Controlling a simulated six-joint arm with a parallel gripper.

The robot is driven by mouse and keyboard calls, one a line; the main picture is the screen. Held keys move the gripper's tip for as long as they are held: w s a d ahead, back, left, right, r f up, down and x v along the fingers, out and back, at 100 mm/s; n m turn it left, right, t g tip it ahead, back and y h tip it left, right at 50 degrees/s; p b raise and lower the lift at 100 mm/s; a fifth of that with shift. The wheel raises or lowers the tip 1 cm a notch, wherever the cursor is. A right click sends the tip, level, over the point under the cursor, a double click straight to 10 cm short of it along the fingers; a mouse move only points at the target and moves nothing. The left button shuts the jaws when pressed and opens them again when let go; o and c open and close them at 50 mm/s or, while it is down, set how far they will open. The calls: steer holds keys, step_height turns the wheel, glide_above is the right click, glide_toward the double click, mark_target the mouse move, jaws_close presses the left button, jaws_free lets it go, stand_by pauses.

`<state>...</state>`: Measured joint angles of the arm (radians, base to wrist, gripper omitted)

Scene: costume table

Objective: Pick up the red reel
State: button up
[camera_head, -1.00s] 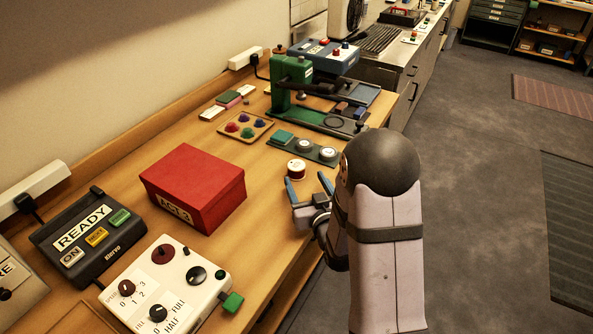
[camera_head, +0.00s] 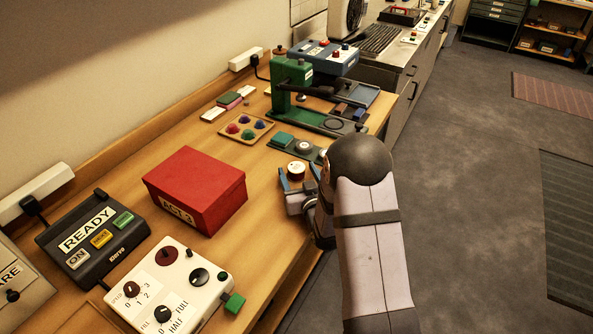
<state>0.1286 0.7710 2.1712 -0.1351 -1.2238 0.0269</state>
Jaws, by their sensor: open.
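The red reel (camera_head: 296,171), with a pale top, stands on the wooden table near its right edge, to the right of the red box. My gripper (camera_head: 298,180) is open, with its blue fingers on either side of the reel in the picture. The left finger shows beside the reel; the right finger is partly hidden by my arm. I cannot tell whether the fingers touch the reel or how high they are.
The red box (camera_head: 196,190) stands to the left. A dark strip with a green pad (camera_head: 282,140) and white-topped round pieces lies just behind the reel. A green press (camera_head: 290,85) stands farther back. A white control box (camera_head: 170,285) is at the front.

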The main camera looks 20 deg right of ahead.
mark_target(298, 171)
steer(key=c, duration=1.2)
steer(key=shift+r, duration=0.25)
steer(key=shift+r+b, duration=0.5)
steer(key=shift+r, duration=4.25)
